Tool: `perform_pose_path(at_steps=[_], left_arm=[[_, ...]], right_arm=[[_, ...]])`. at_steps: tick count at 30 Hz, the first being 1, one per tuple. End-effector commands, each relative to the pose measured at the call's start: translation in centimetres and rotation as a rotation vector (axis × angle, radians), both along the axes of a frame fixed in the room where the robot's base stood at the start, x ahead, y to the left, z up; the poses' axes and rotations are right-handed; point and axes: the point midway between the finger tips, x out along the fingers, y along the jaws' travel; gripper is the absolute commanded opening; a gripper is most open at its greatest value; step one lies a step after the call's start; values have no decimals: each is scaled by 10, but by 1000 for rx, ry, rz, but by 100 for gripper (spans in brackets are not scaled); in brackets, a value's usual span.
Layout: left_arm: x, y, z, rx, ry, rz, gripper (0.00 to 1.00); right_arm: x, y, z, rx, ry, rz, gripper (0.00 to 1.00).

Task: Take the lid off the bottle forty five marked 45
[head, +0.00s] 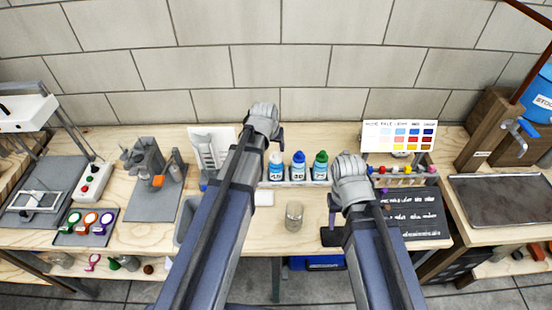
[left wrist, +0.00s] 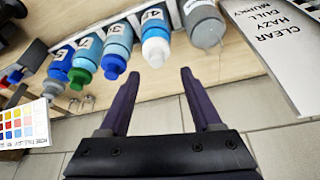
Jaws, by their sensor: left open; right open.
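Several blue bottles stand in a row at the back of the bench.
A clear jar (head: 294,215) stands in front. A colour chart (head: 399,137) and a black board (head: 416,214) are at right. Bare wood lies around the jar.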

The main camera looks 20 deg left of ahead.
Motion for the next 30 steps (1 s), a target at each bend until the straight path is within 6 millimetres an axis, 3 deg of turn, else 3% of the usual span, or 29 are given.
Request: perform_pose_path(at_steps=[15,24,30], left_arm=[[14,-5,-49,0,0,0,65],[15,-5,-49,0,0,0,65],[15,-5,-49,0,0,0,44]], right_arm=[[0,0,-49,0,0,-1,50],[0,0,-49,0,0,-1,50],[0,0,-49,0,0,-1,50]])
